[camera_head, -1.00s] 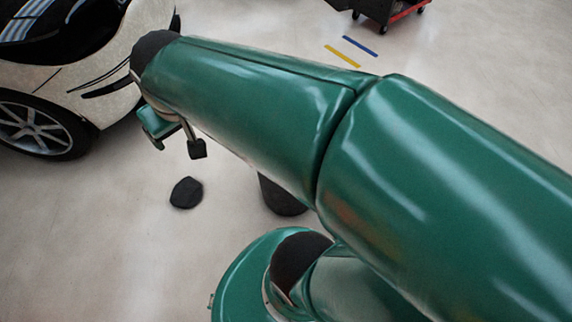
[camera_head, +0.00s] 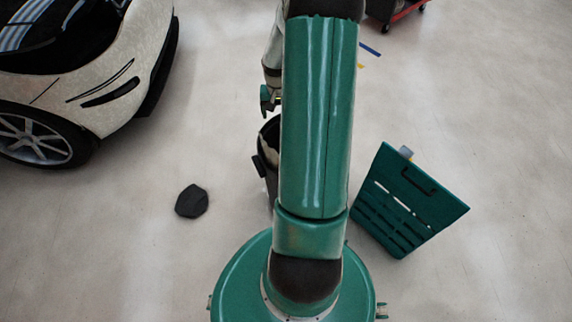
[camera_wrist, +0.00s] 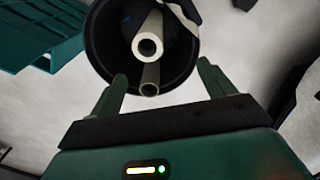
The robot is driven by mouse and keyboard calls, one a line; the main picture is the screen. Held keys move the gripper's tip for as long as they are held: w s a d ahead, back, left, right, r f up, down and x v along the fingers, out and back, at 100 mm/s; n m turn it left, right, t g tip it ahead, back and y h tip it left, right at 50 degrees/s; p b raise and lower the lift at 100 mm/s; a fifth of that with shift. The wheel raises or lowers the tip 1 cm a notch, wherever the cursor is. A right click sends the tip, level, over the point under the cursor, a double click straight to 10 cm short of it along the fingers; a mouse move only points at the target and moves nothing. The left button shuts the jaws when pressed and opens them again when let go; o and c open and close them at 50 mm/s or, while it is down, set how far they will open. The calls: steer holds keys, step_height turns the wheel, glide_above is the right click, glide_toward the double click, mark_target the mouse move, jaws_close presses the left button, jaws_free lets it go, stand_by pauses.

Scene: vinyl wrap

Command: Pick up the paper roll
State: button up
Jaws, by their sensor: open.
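In the wrist view my gripper (camera_wrist: 161,71) is open, with its two green fingertips apart in front of a dark round bin (camera_wrist: 97,45). Two tubes stand in the bin: a white roll (camera_wrist: 147,24) with a hollow end, and a darker grey-brown one (camera_wrist: 150,76) closer to the fingers. I cannot tell for sure which is the paper roll. Nothing is between the fingers. In the head view my gripper (camera_head: 267,100) is above the bin (camera_head: 268,165), which is partly hidden by my arm; the rolls cannot be made out there.
A teal slotted crate (camera_head: 408,200) stands on the floor to the right; it also shows in the wrist view (camera_wrist: 40,35). A black lump (camera_head: 192,201) lies left of the bin. A white car (camera_head: 100,75) fills the upper left. A red cart (camera_head: 400,12) is at the back.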

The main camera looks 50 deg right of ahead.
steer(key=shift+m, duration=0.5)
steer(key=f, duration=0.1)
steer(key=s+d+f, duration=0.1)
steer(key=f, duration=0.1)
steer(key=s+d+f, duration=0.1)
steer(key=f, duration=0.1)
steer(key=shift+s+d, duration=0.1)
steer(key=shift+d, duration=0.1)
step_height(320, 180, down, 7)
steer(key=shift+f, duration=0.1)
step_height(320, 180, down, 6)
steer(key=shift+a, duration=0.1)
steer(key=c, duration=1.6)
